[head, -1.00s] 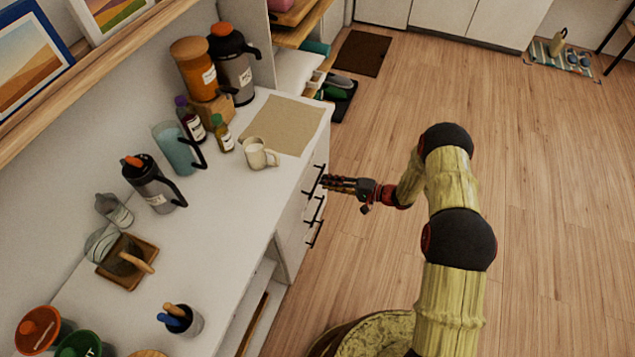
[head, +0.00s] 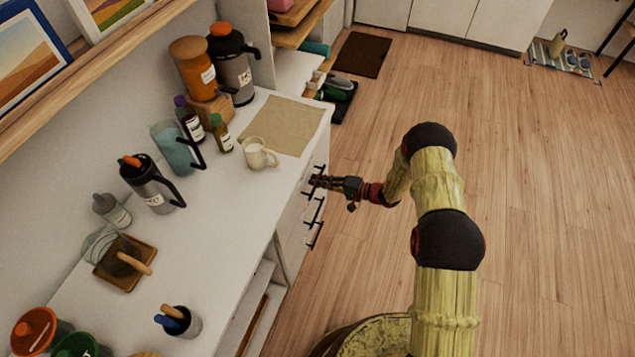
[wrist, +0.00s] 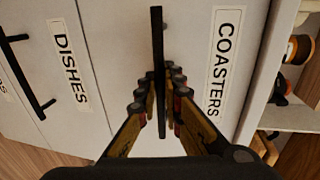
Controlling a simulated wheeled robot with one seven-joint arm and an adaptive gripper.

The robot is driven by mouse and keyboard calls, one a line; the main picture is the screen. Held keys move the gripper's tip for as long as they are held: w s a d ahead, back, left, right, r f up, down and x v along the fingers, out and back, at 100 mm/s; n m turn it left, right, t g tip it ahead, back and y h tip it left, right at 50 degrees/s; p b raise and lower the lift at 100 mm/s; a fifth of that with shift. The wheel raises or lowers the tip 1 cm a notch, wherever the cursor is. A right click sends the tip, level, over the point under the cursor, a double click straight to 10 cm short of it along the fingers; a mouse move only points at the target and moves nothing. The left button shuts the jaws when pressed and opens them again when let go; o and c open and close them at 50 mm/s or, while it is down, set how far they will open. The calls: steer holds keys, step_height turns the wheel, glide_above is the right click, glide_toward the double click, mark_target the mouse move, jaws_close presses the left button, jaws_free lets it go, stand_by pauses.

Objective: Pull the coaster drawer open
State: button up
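The coaster drawer (wrist: 213,25) has a white front with a COASTERS label and looks shut. Its black bar handle (wrist: 157,40) runs up the middle of the wrist view. My gripper (wrist: 160,85) is open, with its fingers apart on either side of the handle. The handle is between the fingers, and I cannot tell whether either finger touches it. In the head view my gripper (head: 316,181) is at the far handle on the cabinet's front, partly covering it.
A DISHES drawer (wrist: 68,60) with its own black handle (wrist: 27,75) sits beside it. The white counter (head: 235,215) above holds a cream mug (head: 257,154), a pitcher (head: 176,148) and several jars.

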steer(key=shift+d, duration=0.2)
jaws_close()
stand_by(0.3)
steer(key=f+b+v, duration=0.2)
steer(key=f+v, duration=0.1)
steer(key=v, duration=1.2)
steer(key=d+f+b+v, duration=0.1)
steer(key=f+b+v, duration=0.1)
steer(key=v, duration=1.4)
steer(key=shift+s+d+f, duration=0.35)
steer(key=shift+s+f, duration=0.05)
steer(key=shift+f, duration=0.15)
steer(key=shift+o, duration=2)
jaws_free()
steer(key=shift+o, duration=0.5)
steer(key=v, duration=1.2)
